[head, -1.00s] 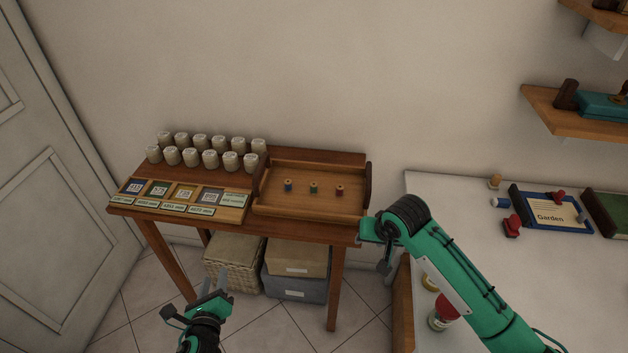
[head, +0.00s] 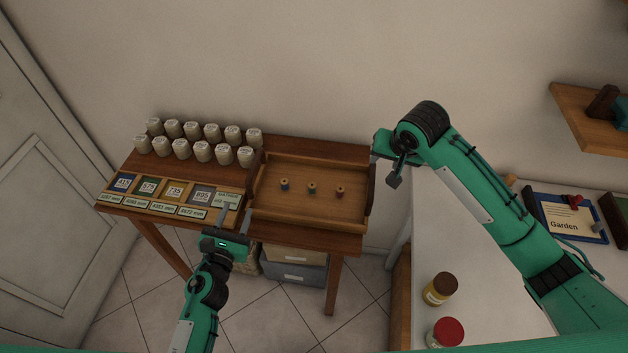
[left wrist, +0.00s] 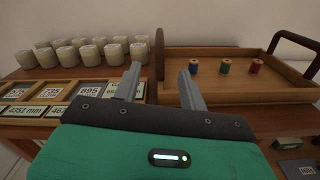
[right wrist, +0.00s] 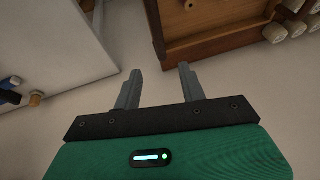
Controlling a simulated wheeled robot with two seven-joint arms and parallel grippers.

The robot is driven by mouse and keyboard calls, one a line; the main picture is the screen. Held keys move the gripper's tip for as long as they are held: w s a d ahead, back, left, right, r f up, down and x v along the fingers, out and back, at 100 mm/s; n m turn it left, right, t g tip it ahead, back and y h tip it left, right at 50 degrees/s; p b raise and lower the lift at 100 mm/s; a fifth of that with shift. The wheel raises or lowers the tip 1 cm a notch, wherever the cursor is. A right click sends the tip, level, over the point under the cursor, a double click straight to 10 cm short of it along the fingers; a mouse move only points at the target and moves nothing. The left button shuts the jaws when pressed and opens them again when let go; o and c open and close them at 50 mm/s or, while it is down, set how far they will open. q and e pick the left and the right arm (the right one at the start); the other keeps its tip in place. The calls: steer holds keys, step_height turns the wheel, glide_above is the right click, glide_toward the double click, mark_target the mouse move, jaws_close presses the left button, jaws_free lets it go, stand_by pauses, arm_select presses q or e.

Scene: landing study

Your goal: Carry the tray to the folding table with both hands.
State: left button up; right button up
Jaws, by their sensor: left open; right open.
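The wooden tray (head: 305,215) lies on the brown side table, with a raised handle at each end and a blue, a green and a red spool inside. My left gripper (head: 223,216) is open and empty, just in front of the tray's left end. In the left wrist view the left handle (left wrist: 159,55) shows beyond and between the open fingers (left wrist: 162,72), apart from them. My right gripper (right wrist: 160,72) is open and empty; in the head view it is beside and above the tray's right handle (head: 371,190). I cannot make out a folding table.
Several pale jars (head: 202,151) and a row of numbered cards (head: 174,190) occupy the side table's left half (head: 140,165). Boxes (head: 295,270) stand underneath. A white worktop (head: 450,290) with two lidded jars is close on the right. A door (head: 45,200) is at left.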

mark_target(251, 172)
arm_select(q)
steer(key=w+d, duration=0.1)
steer(key=w, duration=0.7)
steer(key=w+d, duration=0.1)
steer(key=w, duration=0.4)
steer(key=shift+d+r, duration=0.1)
steer(key=shift+d, duration=0.25)
arm_select(e)
steer(key=x, duration=1.3)
steer(key=shift+a+f, duration=0.1)
steer(key=shift+f, duration=0.15)
arm_select(q)
jaws_close()
arm_select(e)
jaws_close()
